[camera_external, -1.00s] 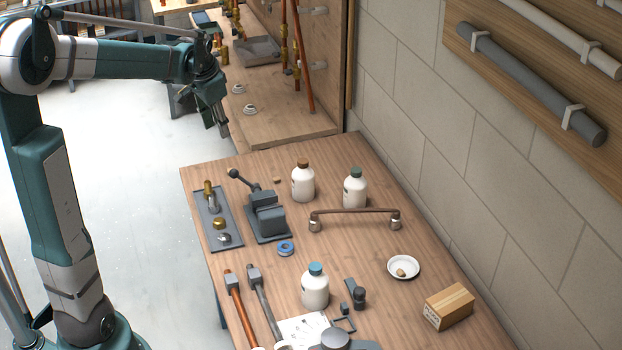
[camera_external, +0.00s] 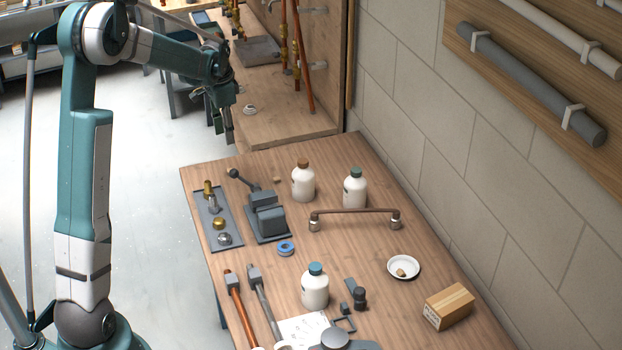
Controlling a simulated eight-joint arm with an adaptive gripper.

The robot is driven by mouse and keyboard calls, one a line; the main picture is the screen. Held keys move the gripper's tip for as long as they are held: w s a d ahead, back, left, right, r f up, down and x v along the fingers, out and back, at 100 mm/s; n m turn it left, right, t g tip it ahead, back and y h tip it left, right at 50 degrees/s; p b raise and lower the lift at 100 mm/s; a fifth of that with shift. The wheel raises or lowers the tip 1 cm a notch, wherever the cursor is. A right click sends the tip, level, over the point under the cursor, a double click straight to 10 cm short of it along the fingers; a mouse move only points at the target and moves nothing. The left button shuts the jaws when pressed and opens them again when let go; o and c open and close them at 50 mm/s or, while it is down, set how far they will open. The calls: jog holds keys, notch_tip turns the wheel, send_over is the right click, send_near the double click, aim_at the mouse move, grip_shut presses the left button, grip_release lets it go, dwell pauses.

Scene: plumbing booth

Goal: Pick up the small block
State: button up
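Another small tan piece (camera_external: 401,272) sits in a white dish at the right. I cannot tell from its looks alone which one the task means. My gripper (camera_external: 226,136) hangs fingers down above the far left edge of the bench, apart from both pieces. Nothing shows in it, but its fingers are too small and overlapped to tell their opening.
A grey vise (camera_external: 266,217) and a tray of fittings (camera_external: 218,222) stand at the left. White bottles (camera_external: 303,184) and (camera_external: 354,190), a copper pipe handle (camera_external: 355,212), a cardboard box (camera_external: 449,306) and a blue tape roll (camera_external: 286,249) are on the bench. The middle is fairly clear.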

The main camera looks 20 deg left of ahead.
jog(key=m+g, duration=0.1)
jog(key=m, duration=0.1)
send_over(229, 170)
notch_tip(229, 170, down, 12)
jog(key=shift+d+f, duration=0.1)
jog(key=shift+f, duration=1.25)
jog(key=shift+f, duration=0.1)
jog(key=shift+f, duration=2.5)
jog(key=c, duration=0.7)
